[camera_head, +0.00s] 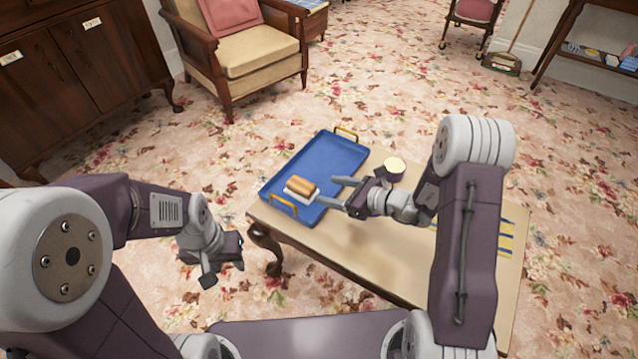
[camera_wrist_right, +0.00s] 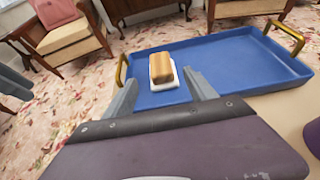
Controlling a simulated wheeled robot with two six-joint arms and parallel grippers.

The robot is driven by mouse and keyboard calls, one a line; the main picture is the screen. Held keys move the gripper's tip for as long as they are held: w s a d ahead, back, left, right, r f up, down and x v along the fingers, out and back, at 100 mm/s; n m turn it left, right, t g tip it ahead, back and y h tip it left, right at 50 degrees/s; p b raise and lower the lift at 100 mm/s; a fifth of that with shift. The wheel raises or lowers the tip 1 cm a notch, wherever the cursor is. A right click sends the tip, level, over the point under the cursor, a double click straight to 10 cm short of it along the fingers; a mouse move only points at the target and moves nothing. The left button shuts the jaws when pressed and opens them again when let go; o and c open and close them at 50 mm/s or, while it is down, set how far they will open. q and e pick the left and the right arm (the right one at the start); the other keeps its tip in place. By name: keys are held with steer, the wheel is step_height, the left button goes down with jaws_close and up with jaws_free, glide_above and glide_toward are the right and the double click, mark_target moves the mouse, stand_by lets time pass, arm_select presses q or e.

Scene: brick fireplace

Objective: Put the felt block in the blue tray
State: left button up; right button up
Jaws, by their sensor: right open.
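The felt block (camera_head: 301,187), with a tan wooden top and a white underside, lies inside the blue tray (camera_head: 335,158) near its front handle. In the right wrist view the felt block (camera_wrist_right: 162,68) shows beyond my fingertips. My right gripper (camera_head: 331,190) is open and empty, just to the right of the block and apart from it, its fingers over the tray's near right edge. My left gripper (camera_head: 222,265) hangs left of the table, away from the tray; its finger gap is unclear.
The tray sits on the far left part of a wooden table (camera_head: 375,250) and has free room behind the block. A purple cup-like thing with a cream top (camera_head: 395,166) stands behind my right wrist. Blue and yellow strips (camera_head: 507,236) lie on the table's right side. An armchair (camera_head: 245,55) stands beyond.

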steer(key=shift+s+d, duration=0.15)
steer(key=s+a+n+g, duration=0.1)
steer(key=s+n, duration=0.1)
steer(key=s+a+n+g, duration=0.1)
steer(key=s+n+g, duration=0.1)
steer(key=s, duration=0.1)
steer(key=s+a+n+g, duration=0.1)
steer(key=s+n, duration=0.1)
steer(key=s, duration=0.1)
steer(key=shift+a+r+g, duration=0.3)
steer(key=shift+a, duration=0.05)
steer(key=s+n+g, duration=0.1)
steer(key=s, duration=0.1)
steer(key=s+n+g+h, duration=0.1)
steer(key=s+n, duration=0.1)
steer(key=s+n+g, duration=0.1)
steer(key=s, duration=0.1)
steer(key=shift+s+d+f+n, duration=0.2)
steer(key=shift+f+n, duration=0.05)
steer(key=shift+n, duration=0.05)
steer(key=s+d+n+h, duration=0.5)
steer(key=d+n+h, duration=0.4)
steer(key=d+n, duration=0.4)
steer(key=shift+r+n+t, duration=0.3)
steer(key=shift+r+n, duration=0.15)
steer(key=shift+n, duration=0.45)
steer(key=shift+r, duration=0.1)
